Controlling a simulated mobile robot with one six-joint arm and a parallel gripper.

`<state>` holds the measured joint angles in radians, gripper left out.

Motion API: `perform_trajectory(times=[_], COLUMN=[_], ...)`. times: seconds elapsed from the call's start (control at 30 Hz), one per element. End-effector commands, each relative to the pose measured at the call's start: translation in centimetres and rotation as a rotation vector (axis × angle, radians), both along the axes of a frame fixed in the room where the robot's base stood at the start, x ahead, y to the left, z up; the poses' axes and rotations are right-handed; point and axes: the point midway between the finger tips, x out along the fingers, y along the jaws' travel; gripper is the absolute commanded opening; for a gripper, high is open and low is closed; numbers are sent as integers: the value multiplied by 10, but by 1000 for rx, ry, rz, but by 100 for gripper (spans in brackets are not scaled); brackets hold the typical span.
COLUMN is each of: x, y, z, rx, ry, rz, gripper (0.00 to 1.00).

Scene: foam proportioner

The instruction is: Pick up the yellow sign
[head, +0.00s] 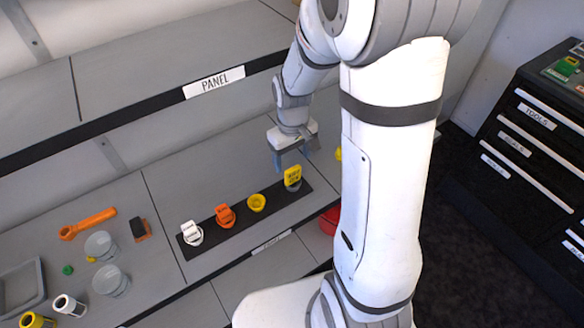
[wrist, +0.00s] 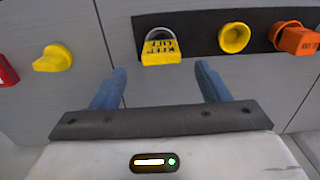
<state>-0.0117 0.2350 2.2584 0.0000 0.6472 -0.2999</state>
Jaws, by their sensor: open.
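The yellow sign (head: 293,174) has dark lettering and stands at the right end of a black strip (head: 215,236) on the grey shelf. In the wrist view the yellow sign (wrist: 160,52) sits against a round grey base, just beyond the fingertips and roughly centred between them. My gripper (head: 293,158) is just above and behind the sign in the head view. Its two blue fingers are spread wide in the wrist view (wrist: 161,82), with nothing between them. The fingers appear apart from the sign.
On the strip are a yellow cup-like piece (head: 257,203), an orange piece (head: 225,216) and a white piece (head: 192,233). A yellow knob (wrist: 53,58) and a red item (wrist: 6,72) lie left of the sign in the wrist view. An upper shelf edge (head: 140,112) labelled PANEL overhangs the back.

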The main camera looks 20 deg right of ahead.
Motion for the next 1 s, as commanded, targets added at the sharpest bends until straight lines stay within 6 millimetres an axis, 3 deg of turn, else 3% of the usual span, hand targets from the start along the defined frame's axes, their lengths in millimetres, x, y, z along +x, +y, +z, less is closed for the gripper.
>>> perform_trajectory(times=[0.6, 0.9, 1.0], x=[-3, -3, -3], y=[1, 1, 1], z=[-68, -73, -73], rx=[0, 0, 0], ry=[4, 1, 1], rz=[1, 2, 2], gripper=[69, 69, 63])
